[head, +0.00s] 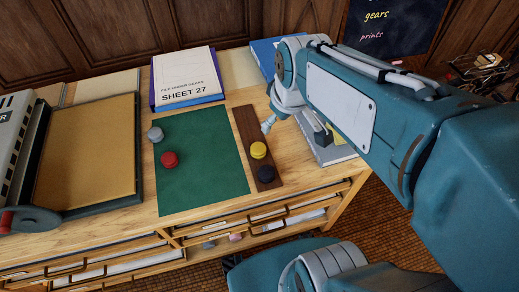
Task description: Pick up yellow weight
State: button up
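The yellow weight (258,150) is a small round knob-like piece. It sits on a dark brown wooden strip (243,125) at the right edge of a green mat (205,175). A dark navy weight (265,173) stands just in front of it on the same strip. My gripper (269,123) points down from the end of my arm, a little behind and right of the yellow weight in the picture. It looks apart from the weight. The arm's wrist partly hides the gripper, and its finger opening is not clear.
A red weight (169,159) and a grey weight (156,134) are on the mat's left side. A binder marked "SHEET 27" (187,78) lies behind the mat. A framed tan board (85,150) lies left. A grey box-like item (332,150) is right of the strip.

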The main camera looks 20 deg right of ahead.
jog(key=w+f+n+g, duration=0.1)
jog(key=w+f+n, duration=0.2)
jog(key=f, duration=0.3)
jog(key=w+f+n+g, duration=0.1)
jog(key=w+f+n, duration=0.3)
jog(key=w+f, duration=0.2)
jog(key=w+f+n+g, duration=0.1)
jog(key=w+f+n, duration=0.2)
jog(key=f, duration=0.3)
jog(key=shift+w+a+g, duration=0.15)
jog(key=shift+w+g, duration=0.25)
jog(key=shift+w, duration=0.25)
send_over(257, 147)
jog(key=f, duration=0.4)
jog(key=shift+d+f, duration=0.2)
jog(key=shift+f, duration=0.2)
notch_tip(257, 147, down, 6)
jog(key=shift+s+a+r, duration=0.1)
jog(key=c, duration=1.2)
